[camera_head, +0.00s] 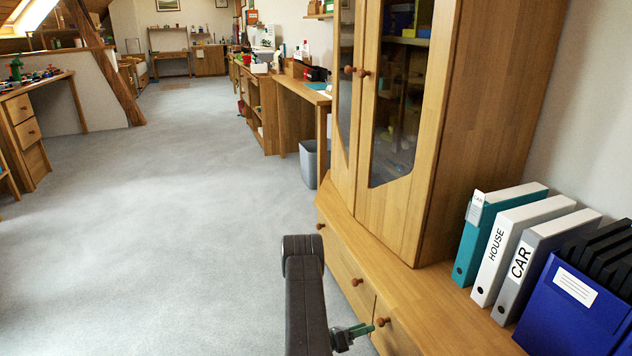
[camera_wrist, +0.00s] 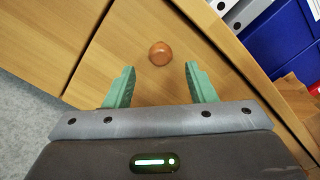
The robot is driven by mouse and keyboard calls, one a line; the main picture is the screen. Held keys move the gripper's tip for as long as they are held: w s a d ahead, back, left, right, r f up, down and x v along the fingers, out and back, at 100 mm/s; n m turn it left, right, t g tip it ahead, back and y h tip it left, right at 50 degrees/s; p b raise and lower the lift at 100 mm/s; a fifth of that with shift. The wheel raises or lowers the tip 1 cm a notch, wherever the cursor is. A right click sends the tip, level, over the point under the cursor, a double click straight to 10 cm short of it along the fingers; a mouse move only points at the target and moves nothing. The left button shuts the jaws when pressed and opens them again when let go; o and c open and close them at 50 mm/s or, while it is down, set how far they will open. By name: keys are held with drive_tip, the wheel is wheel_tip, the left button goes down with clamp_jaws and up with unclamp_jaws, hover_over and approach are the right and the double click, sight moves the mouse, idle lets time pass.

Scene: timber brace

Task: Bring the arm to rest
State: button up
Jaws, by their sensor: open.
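My gripper (camera_wrist: 160,88) is open, with its two green fingers spread apart in the wrist view. A round wooden knob (camera_wrist: 159,53) on a cabinet front shows beyond and between the fingertips, and nothing is held. In the head view my dark arm rises from the bottom centre, and my gripper (camera_head: 360,331) is partly seen at its right, close in the picture to a knob (camera_head: 382,322) of the low wooden cabinet. Whether a finger touches the knob cannot be told.
The low cabinet (camera_head: 345,262) carries a glass-door cupboard (camera_head: 485,120) and several binders, including a teal one (camera_head: 484,240) and one marked CAR (camera_head: 530,262). A grey bin (camera_head: 309,165) stands farther back. The grey carpet (camera_head: 170,220) to the left is clear.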

drive_tip(key=p+v, duration=0.2)
drive_tip(key=v, duration=0.9)
drive_tip(key=shift+a+r, duration=0.1)
